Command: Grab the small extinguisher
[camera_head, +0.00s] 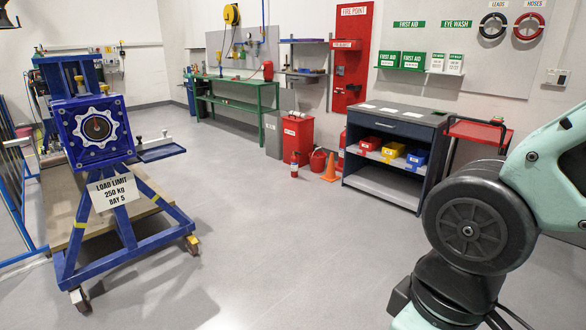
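A taller red cylinder (341,150), which looks like a larger extinguisher, stands further right, partly hidden by the dark cabinet. My arm fills the right edge of the view, far nearer than the small extinguisher. My gripper is out of view, so its opening and anything in it cannot be seen.
A rounded red container (318,161) and an orange cone (330,168) stand just right of the small extinguisher. A dark cabinet (387,133) with coloured bins is further right. A blue wheeled jig (133,212) stands at left. The floor between is clear.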

